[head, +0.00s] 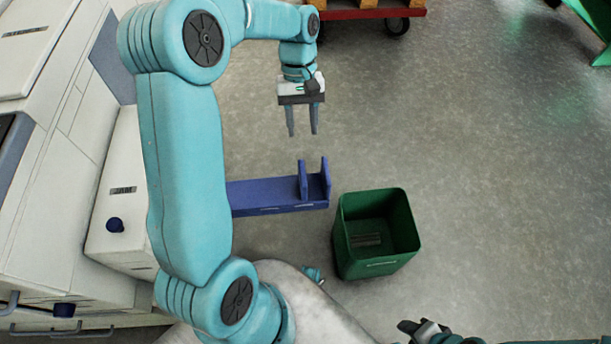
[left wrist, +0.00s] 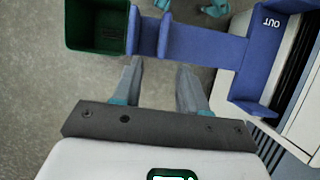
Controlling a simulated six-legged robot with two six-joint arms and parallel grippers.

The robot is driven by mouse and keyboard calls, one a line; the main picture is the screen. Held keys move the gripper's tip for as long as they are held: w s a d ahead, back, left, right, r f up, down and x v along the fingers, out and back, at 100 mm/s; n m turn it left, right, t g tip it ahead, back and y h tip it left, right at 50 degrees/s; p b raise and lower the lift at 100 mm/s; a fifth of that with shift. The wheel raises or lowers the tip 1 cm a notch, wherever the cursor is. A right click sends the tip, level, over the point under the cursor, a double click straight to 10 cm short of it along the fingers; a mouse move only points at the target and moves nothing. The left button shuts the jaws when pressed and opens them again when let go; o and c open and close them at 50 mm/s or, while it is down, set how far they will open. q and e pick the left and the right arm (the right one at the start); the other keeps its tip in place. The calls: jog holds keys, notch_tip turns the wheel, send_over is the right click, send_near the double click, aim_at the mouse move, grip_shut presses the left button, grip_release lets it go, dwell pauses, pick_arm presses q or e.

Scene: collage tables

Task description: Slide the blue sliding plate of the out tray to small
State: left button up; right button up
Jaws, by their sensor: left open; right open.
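The blue out tray (head: 262,196) juts out from the white machine, partly hidden behind my left arm. Two upright blue plates stand at its outer end: the sliding plate (head: 303,181) and, a little further out, the end plate (head: 326,178). In the left wrist view the tray (left wrist: 205,45) runs from a blue part marked OUT to the sliding plate (left wrist: 164,34). My left gripper (head: 302,134) is open and empty, apart from the plates; its fingers (left wrist: 161,68) point toward the sliding plate. My right gripper (head: 421,331) is open at the bottom edge.
A green bin (head: 408,225) stands on the floor beside the tray's outer end, with something dark inside. The white machine (head: 115,240) fills the left side. A red cart (head: 345,13) is at the top. The grey floor right of my left gripper is clear.

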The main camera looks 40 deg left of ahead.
aim_at(302, 171)
pick_arm(q)
jog(key=b+x, duration=0.1)
jog(key=x, duration=0.4)
jog(key=b+x, duration=0.2)
jog(key=x, duration=0.3)
jog(key=b+x, duration=0.1)
jog(key=x, duration=0.5)
jog(key=shift+s+r, duration=0.1)
jog(key=shift+s, duration=0.25)
jog(key=shift+a, duration=0.1)
grip_shut()
